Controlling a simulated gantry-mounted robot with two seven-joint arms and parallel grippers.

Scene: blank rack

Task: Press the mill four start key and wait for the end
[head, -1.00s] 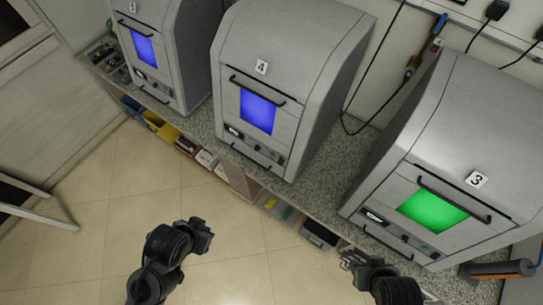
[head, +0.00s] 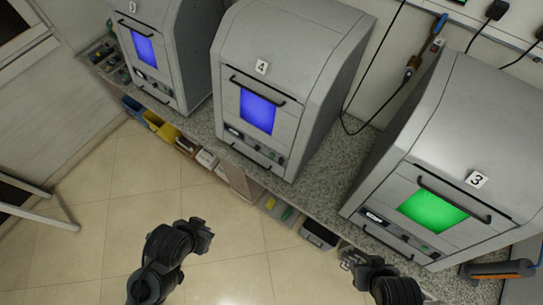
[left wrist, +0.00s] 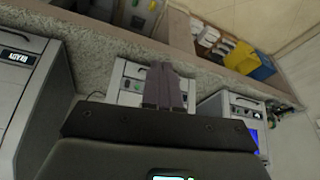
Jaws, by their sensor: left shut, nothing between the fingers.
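Mill four (head: 285,75) is the middle grey machine in the head view, marked with a 4 tag and with a blue lit window (head: 257,113). Its small display and key panel (head: 255,142) sit below the window; the individual keys are too small to read. My left gripper (head: 206,234) is shut and empty, out over the floor in front of the bench, clear of mill four. In the left wrist view its closed fingers (left wrist: 166,88) cover part of the middle machine's front (left wrist: 130,82). My right gripper (head: 347,259) is near the bench edge below mill three, its jaws unclear.
Mill three (head: 455,140), with a green window, stands to the right, and another mill (head: 185,50) with a blue window to the left. A speckled bench (head: 325,165) carries them. Bins (head: 160,128) sit on a shelf beneath.

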